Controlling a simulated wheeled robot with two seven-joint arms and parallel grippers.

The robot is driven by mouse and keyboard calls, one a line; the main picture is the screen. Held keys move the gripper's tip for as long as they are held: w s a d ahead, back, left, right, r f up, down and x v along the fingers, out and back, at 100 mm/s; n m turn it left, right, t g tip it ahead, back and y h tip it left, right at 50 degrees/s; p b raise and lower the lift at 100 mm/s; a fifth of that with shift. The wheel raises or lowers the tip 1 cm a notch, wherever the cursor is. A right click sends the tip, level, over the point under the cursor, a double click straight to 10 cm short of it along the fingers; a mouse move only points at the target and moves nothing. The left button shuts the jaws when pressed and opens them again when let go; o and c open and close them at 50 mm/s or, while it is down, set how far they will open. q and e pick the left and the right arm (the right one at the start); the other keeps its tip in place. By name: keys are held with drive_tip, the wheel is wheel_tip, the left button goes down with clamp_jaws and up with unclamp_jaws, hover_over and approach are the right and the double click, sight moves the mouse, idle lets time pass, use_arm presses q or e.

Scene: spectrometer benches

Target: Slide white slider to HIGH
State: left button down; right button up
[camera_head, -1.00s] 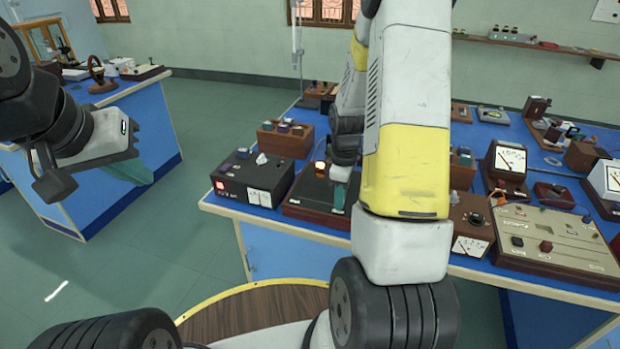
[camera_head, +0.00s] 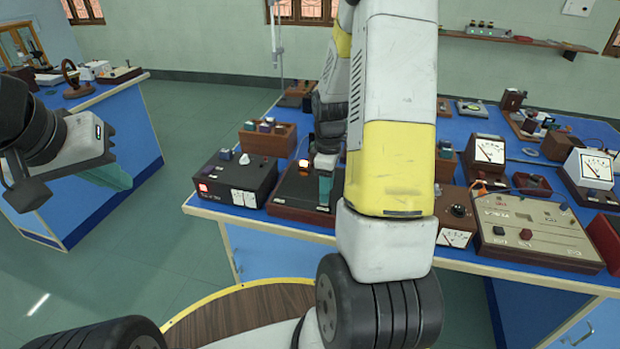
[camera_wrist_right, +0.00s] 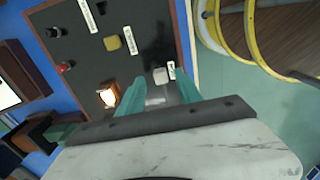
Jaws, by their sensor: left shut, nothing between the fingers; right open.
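A white slider knob (camera_wrist_right: 160,75) sits on a dark panel (camera_wrist_right: 137,68) beside a small white label (camera_wrist_right: 171,70) in the right wrist view; I cannot read the label. My right gripper (camera_wrist_right: 159,92) is open, with its teal fingers over the panel on either side of the knob's near side. I cannot tell whether they touch it. In the head view the right gripper (camera_head: 325,188) is over the front right of the wood-based panel (camera_head: 293,192), and the knob is hidden. My left gripper (camera_head: 118,178) is shut and empty, away from the benches' instruments.
A glowing orange lamp (camera_wrist_right: 107,97) and a yellow knob (camera_wrist_right: 113,43) are on the same panel. A meter (camera_head: 455,238) and a beige control panel (camera_head: 530,228) stand to the right. The floor between the benches is clear.

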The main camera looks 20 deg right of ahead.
drive_tip(key=shift+r, duration=2.55)
drive_tip(key=s+a+r+m+t+y, duration=0.1)
drive_tip(key=s+a+r+m+t, duration=0.2)
drive_tip(key=s+a+r+m, duration=0.2)
drive_tip(key=s+a+r+m+t+y, duration=0.1)
drive_tip(key=s+a+r+m+t, duration=0.2)
drive_tip(key=s+r, duration=0.9)
drive_tip(key=a+r+m, duration=0.2)
drive_tip(key=a+r, duration=0.2)
drive_tip(key=shift+a+m, duration=0.25)
drive_tip(key=shift+m, duration=0.05)
